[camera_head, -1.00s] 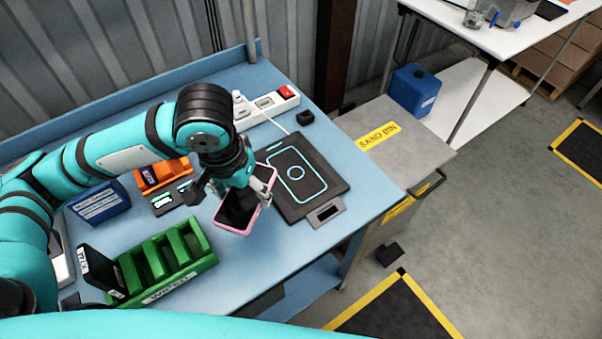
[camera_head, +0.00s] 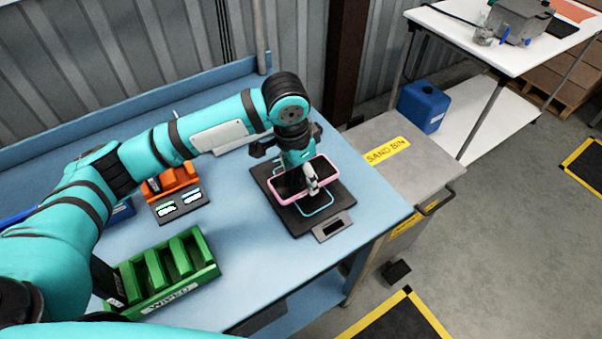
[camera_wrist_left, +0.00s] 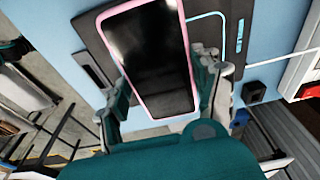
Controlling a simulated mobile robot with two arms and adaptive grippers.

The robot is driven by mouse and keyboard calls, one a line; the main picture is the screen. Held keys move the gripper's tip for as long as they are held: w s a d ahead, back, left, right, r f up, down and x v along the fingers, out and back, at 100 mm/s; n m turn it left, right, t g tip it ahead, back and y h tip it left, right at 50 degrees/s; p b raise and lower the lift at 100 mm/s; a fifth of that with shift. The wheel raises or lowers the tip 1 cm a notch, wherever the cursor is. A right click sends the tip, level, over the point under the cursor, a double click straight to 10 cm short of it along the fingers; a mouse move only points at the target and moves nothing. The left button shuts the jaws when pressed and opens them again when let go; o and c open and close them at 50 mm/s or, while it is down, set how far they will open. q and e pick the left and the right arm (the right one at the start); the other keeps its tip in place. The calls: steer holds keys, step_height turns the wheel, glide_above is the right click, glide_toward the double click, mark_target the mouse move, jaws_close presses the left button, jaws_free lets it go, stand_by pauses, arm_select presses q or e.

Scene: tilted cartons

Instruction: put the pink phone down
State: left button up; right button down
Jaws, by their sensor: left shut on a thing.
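The pink phone (camera_head: 290,184) has a pink rim and a dark screen. In the head view it is over the dark charging pad (camera_head: 333,212) with the cyan outline. In the left wrist view the phone (camera_wrist_left: 150,55) fills the middle, with the pad (camera_wrist_left: 232,30) behind it. My left gripper (camera_head: 312,180) is shut on the phone, with a finger on each side in the wrist view. I cannot tell whether the phone touches the pad. My right gripper is not in view.
A green rack (camera_head: 165,272) marked WIPED stands at the front left. An orange holder (camera_head: 172,178) with a small display unit (camera_head: 182,205) is behind it. The blue table (camera_head: 252,262) is clear between rack and pad. A sand bin (camera_head: 400,165) stands to the right.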

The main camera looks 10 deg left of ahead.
mark_target(299, 172)
arm_select(q)
steer(key=shift+w+a+f, duration=0.1)
steer(key=shift+w+a, duration=0.2)
steer(key=shift+w, duration=0.45)
steer(key=shift+f+p, duration=0.5)
steer(key=shift+f, duration=1.25)
steer(key=shift+f, duration=0.1)
steer(key=o, duration=1.4)
steer(key=shift+o, duration=0.2)
steer(key=r, duration=0.4)
steer(key=s+a+r, duration=0.1)
steer(key=r, duration=0.3)
steer(key=r+b, duration=0.1)
steer(key=r, duration=0.3)
steer(key=shift+s+a, duration=0.15)
